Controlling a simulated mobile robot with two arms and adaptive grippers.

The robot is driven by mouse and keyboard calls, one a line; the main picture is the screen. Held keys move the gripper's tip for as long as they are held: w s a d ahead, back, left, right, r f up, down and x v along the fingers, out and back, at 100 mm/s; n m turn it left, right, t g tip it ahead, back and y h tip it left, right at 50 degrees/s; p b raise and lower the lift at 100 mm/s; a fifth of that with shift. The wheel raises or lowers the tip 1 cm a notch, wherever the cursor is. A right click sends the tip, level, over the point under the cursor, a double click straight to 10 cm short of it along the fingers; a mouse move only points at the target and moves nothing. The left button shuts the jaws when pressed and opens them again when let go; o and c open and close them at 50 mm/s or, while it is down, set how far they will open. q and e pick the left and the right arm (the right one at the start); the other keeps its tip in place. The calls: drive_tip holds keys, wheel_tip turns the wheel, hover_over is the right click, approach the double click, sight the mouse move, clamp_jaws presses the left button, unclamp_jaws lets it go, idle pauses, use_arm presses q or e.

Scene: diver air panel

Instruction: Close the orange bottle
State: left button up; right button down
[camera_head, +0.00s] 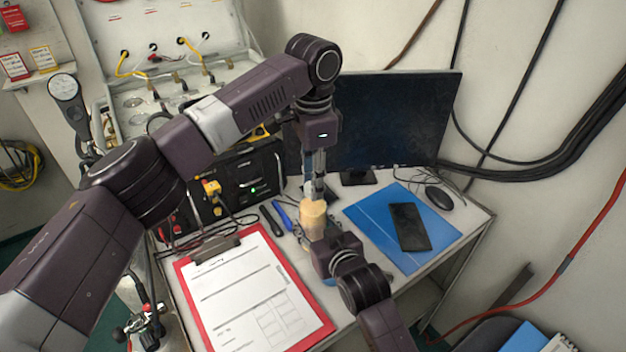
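The orange bottle (313,218) stands upright on the desk near the middle of the view, a pale orange shape with its lower part partly hidden. My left gripper (315,190) points straight down just above the bottle's top. Its fingers are small and close together, and I cannot make out whether a cap is between them. My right gripper (324,246) reaches in from the lower right, at the bottle's lower side. Its fingers are mostly hidden behind its own body, so its grip does not show.
A red clipboard (322,330) lies front left, with a blue folder (365,217) and black phone (409,227) to the right. A monitor (395,120) and black case (240,178) stand behind. A marker (271,221) and blue object (283,215) lie left of the bottle.

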use_arm(q)
drive_tip(key=o, duration=0.4)
drive_tip(key=shift+c, duration=0.2)
wheel_tip(320, 180, up, 12)
idle(0.4)
use_arm(e)
drive_tip(key=c, duration=1)
unclamp_jaws()
drive_tip(key=shift+o, duration=0.2)
